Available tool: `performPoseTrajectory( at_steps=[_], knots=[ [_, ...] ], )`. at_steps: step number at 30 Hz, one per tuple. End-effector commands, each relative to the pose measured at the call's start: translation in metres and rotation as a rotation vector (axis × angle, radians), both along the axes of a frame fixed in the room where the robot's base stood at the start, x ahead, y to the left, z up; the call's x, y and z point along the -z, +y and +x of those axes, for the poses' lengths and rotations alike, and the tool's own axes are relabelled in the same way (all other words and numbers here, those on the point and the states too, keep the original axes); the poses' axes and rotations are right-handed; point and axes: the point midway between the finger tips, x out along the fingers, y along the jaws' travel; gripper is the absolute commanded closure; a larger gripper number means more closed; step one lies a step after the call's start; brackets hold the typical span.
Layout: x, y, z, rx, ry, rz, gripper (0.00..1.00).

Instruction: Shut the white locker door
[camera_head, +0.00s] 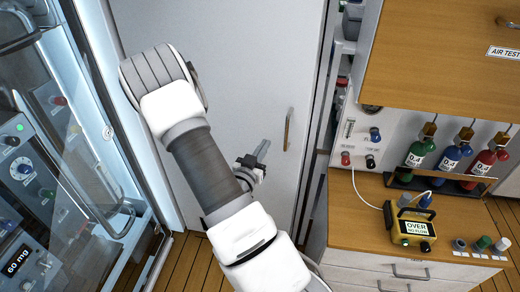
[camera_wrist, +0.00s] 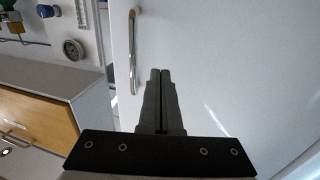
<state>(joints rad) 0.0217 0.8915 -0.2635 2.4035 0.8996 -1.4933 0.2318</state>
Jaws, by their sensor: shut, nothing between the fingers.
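The white locker door (camera_head: 230,60) is a tall flat panel in the middle of the head view. Its upright metal handle (camera_head: 287,128) is near its right edge, and a gap with shelved items shows beyond that edge. The door also fills much of the wrist view (camera_wrist: 240,60), with the handle (camera_wrist: 132,50) left of the fingers. My gripper (camera_head: 263,150) is shut and empty, in front of the door and just left of the handle in the head view. In the wrist view the fingertips (camera_wrist: 160,72) are together; I cannot tell whether they touch the door.
A glass-fronted cabinet (camera_head: 85,150) with lit controls stands at the left. On the right are a wooden counter (camera_head: 365,225) with a yellow meter (camera_head: 413,228), several hanging bottles (camera_head: 450,157) and an overhead wooden cabinet (camera_head: 440,60). Wooden floor shows below the door.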

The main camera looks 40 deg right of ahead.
Motion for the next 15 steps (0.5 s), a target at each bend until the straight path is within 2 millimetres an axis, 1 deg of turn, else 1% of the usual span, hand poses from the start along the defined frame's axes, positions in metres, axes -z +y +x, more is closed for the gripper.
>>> performPoseTrajectory(
  at_steps=[1,6,10,15],
  knots=[
    [-0.004,-0.012,0.004,0.005,-0.003,-0.001,1.00],
    [-0.003,-0.043,0.020,0.003,-0.001,-0.002,1.00],
    [-0.003,-0.062,0.030,0.002,-0.001,0.000,1.00],
    [-0.001,-0.075,0.037,0.001,-0.001,0.000,1.00]
  ],
)
